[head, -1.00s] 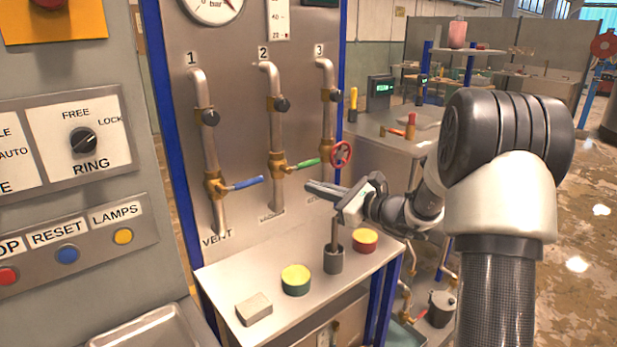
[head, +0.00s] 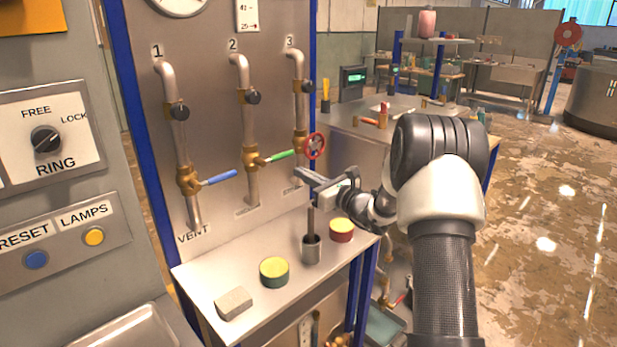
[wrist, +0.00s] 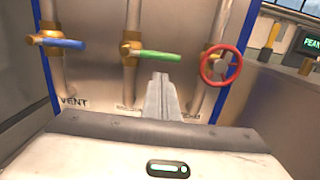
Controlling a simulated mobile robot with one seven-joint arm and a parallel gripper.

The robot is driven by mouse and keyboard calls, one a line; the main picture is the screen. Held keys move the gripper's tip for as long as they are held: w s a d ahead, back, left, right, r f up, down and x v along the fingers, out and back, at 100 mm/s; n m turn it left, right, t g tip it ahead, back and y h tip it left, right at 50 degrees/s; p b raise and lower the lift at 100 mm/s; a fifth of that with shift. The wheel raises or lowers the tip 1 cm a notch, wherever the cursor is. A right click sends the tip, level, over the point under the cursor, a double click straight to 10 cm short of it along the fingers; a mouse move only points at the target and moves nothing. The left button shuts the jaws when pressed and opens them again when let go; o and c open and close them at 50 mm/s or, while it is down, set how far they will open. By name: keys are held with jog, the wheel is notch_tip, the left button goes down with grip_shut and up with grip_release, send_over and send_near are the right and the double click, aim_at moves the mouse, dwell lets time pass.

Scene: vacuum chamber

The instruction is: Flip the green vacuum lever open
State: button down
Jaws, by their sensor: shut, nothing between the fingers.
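The green lever (head: 279,156) sits on the brass valve of pipe 2 and points right, slightly raised, across the pipe. It also shows in the wrist view (wrist: 159,55), level and to the right of its brass valve (wrist: 131,48). My gripper (head: 300,174) is shut and empty, just right of and below the green lever's tip in the head view. In the wrist view the closed fingers (wrist: 159,80) point toward the panel, with their tips just below the lever's right half. I cannot tell whether they touch it.
A blue lever (head: 221,177) is on pipe 1 at left, and a red handwheel (head: 315,146) is on pipe 3, close to my gripper. Below, a shelf (head: 213,268) holds a grey block (head: 234,304), a green-and-yellow tin (head: 274,272), a metal cup (head: 311,249) and a red tin (head: 341,230).

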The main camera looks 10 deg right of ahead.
aim_at(282, 156)
jog(key=x, duration=0.5)
jog(key=shift+w+a, duration=0.2)
jog(key=shift+w, duration=0.15)
jog(key=shift+d, duration=0.15)
